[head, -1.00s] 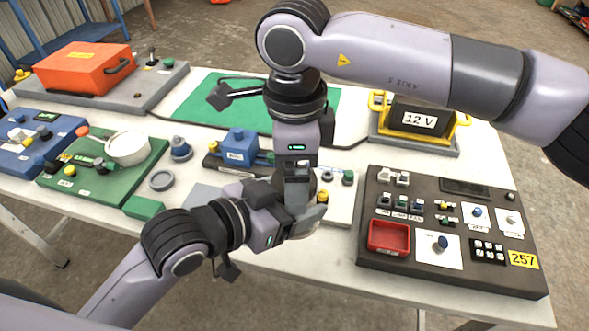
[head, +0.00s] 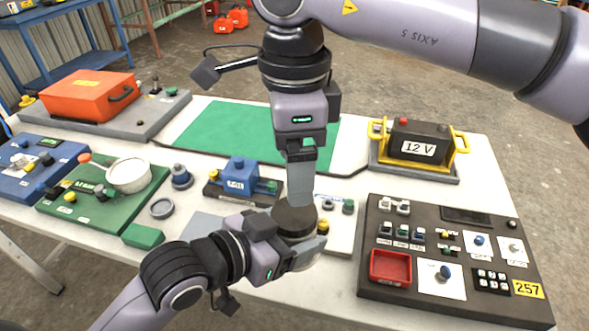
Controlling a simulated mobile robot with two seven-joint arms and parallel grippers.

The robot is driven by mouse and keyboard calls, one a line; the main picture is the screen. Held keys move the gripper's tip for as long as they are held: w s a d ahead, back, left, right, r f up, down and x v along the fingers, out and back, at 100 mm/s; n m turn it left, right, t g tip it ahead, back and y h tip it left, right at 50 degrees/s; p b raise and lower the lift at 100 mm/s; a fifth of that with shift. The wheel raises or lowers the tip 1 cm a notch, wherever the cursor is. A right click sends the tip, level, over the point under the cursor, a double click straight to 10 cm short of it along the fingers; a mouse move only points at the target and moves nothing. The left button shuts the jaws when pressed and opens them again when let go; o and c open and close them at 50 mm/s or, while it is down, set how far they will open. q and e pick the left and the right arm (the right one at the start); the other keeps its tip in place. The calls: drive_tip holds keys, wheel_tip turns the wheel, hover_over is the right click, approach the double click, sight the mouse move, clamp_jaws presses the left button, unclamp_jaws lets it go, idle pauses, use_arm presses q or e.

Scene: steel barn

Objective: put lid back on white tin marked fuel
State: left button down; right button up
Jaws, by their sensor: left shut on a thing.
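My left gripper (head: 305,246) is at the front middle of the table, shut on a dark round lid-like disc (head: 294,218). My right gripper (head: 300,196) reaches down from above. Its fingers end at or just above the top of the disc; I cannot tell whether they touch it. The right fingers look close together, but their gap does not show. No white tin with a readable fuel mark shows. The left gripper and the disc hide what lies beneath and behind them.
A green board (head: 112,195) bears a white pot (head: 130,174) at left. A dark panel (head: 455,270) with switches and a red tray (head: 390,267) lies at right. A yellow-framed 12 V battery (head: 418,140) stands behind it. The green mat (head: 225,132) has free room.

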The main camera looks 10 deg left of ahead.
sight(294, 212)
drive_tip(key=shift+f, duration=4.05)
drive_tip(key=c, duration=0.9)
drive_tip(key=o, duration=1.2)
drive_tip(key=shift+r, duration=0.1)
